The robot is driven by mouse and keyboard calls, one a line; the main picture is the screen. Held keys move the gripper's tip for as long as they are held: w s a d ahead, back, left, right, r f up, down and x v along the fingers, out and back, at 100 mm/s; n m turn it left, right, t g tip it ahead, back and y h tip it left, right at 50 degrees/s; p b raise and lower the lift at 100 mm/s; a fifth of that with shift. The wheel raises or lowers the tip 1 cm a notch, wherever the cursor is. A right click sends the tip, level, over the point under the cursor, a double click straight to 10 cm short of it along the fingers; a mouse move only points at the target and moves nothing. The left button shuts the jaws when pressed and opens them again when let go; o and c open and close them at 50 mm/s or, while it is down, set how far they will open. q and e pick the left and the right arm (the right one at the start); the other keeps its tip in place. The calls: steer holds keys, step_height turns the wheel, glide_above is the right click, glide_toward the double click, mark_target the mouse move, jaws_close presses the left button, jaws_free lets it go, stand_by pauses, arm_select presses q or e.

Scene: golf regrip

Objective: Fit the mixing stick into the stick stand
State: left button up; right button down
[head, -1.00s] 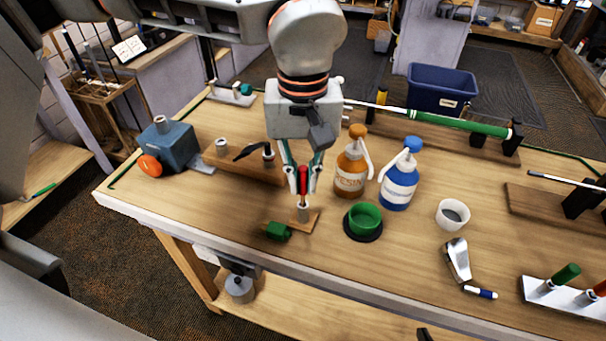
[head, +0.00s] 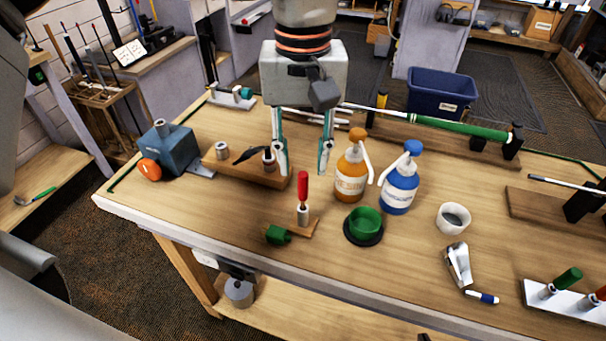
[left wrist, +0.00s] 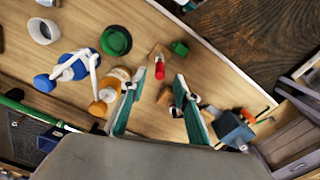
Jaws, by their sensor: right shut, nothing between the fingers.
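The mixing stick (head: 303,187), with a red handle, stands upright in the metal tube of the stick stand (head: 303,222), a small wooden block near the table's front edge. My left gripper (head: 302,170) is open and empty, above and behind the stick, with its fingers apart and clear of it. In the left wrist view the red stick end (left wrist: 159,71) shows beyond and between the open fingers (left wrist: 155,92), above the stand (left wrist: 156,52). The stick's lower part is hidden inside the tube. My right gripper is not in view.
A green block (head: 278,235) lies beside the stand. A green cup (head: 364,221), an orange resin bottle (head: 350,180) and a blue bottle (head: 399,190) stand to the right. A wooden block with fittings (head: 245,172) and a blue-grey device (head: 172,150) are to the left.

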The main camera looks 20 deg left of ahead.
arm_select(q)
step_height(320, 180, up, 6)
stand_by(0.9)
steer(key=shift+s, duration=0.15)
